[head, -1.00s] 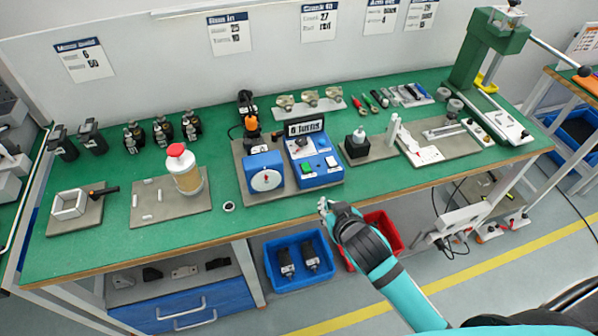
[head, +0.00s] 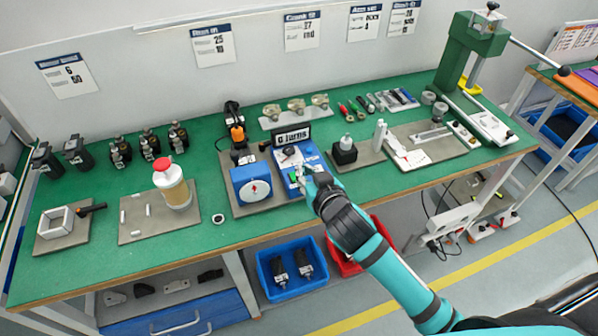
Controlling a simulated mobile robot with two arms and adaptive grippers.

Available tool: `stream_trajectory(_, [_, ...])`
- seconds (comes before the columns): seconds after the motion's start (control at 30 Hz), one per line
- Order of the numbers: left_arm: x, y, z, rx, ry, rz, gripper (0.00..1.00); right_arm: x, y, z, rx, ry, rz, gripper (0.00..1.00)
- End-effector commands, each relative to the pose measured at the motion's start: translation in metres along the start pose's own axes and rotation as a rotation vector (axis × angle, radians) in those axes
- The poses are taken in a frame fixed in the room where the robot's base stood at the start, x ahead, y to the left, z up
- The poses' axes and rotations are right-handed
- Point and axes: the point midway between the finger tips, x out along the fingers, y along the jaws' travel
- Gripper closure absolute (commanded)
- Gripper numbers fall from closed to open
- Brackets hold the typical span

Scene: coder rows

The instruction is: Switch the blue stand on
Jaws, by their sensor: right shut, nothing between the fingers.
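The blue stand (head: 284,163) is on the green workbench, on a grey plate, with a small black display above it. A blue box with a round white dial (head: 253,186) stands beside it on the left. A green button (head: 294,176) shows on the stand's sloped face, close to my fingertips. My right gripper (head: 299,173) is shut and empty at the front of the stand, and covers its right part. I cannot tell whether the fingertips touch the button. My left gripper is not in view.
A bottle with a red cap (head: 173,184) stands to the left on a grey plate. A black block (head: 345,151) stands close on the right. A green press (head: 470,50) is at the far right. Blue (head: 262,277) and red bins are below the bench.

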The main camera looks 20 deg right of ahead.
Motion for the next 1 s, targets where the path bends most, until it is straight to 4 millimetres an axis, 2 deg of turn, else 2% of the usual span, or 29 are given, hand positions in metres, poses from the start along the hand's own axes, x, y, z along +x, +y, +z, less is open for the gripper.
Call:
stream_trajectory(0.1, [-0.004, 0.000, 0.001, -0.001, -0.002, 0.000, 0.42, 0.028, 0.000, -0.002, -0.001, 0.000, 0.002, 1.00])
stream_trajectory(0.3, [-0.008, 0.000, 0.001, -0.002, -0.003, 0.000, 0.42, 0.067, 0.000, 0.001, -0.001, -0.002, 0.001, 1.00])
stream_trajectory(0.4, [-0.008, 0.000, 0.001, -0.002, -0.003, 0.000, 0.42, 0.068, 0.000, 0.021, -0.001, -0.006, 0.001, 1.00])
stream_trajectory(0.6, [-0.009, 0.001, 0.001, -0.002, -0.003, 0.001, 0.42, 0.072, 0.000, 0.037, 0.000, -0.002, 0.001, 1.00])
stream_trajectory(1.0, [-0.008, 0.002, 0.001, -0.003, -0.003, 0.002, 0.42, 0.073, 0.000, 0.040, 0.000, 0.000, -0.001, 1.00])
